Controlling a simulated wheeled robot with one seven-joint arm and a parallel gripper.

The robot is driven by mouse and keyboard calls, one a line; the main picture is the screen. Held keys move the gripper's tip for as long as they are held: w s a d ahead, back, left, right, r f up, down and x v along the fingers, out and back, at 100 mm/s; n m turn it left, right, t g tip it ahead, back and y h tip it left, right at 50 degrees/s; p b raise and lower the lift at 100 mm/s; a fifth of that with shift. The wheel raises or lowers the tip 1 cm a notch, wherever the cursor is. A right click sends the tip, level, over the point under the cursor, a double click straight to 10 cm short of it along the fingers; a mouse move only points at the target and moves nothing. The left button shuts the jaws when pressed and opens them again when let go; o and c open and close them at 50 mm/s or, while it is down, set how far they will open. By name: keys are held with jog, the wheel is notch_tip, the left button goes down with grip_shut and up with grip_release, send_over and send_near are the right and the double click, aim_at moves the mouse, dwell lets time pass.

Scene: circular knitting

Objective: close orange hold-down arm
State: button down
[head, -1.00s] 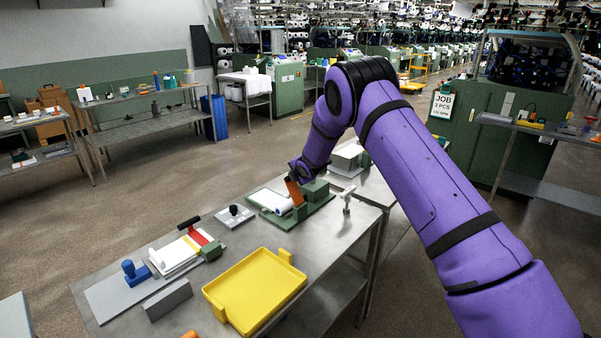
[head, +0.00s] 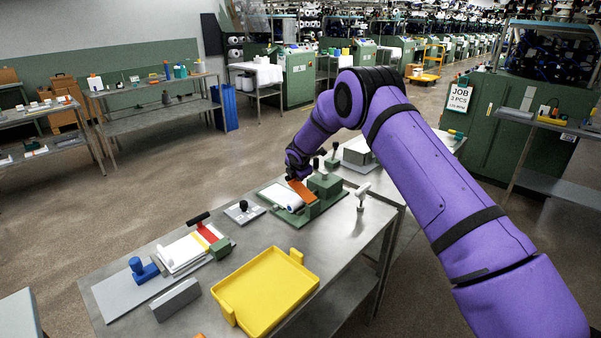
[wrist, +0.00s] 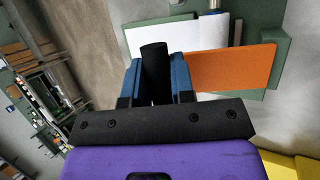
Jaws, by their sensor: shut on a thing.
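The orange hold-down arm (head: 303,192) lies low across the green fixture (head: 325,206) at the back of the near table. In the wrist view the orange arm (wrist: 230,68) reaches right from beside my fingers, over a white sheet (wrist: 208,38). My gripper (wrist: 157,68) has its blue fingers shut on a black handle (wrist: 154,60) at the orange arm's free end. In the head view my gripper (head: 294,177) is at that end, and my wrist partly hides it. I cannot tell whether the arm touches the white sheet.
A white T-shaped handle (head: 361,194) stands right of the fixture. A yellow tray (head: 264,290), a red-armed fixture (head: 207,233) and a grey block (head: 176,299) are on the nearer table. Bare tabletop lies between the tray and the green fixture.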

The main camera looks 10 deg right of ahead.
jog(key=shift+w+a+f, duration=0.25)
jog(key=shift+f, duration=0.35)
jog(key=shift+w+a+f, duration=0.2)
jog(key=shift+w+f, duration=0.05)
jog(key=shift+f, duration=0.3)
jog(key=shift+w+a+f, duration=0.15)
jog(key=shift+f, duration=0.05)
jog(key=shift+w+a+r, duration=0.1)
jog(key=c, duration=1)
grip_release()
jog(key=shift+r, duration=0.1)
jog(key=v, duration=1)
jog(key=shift+r, duration=0.15)
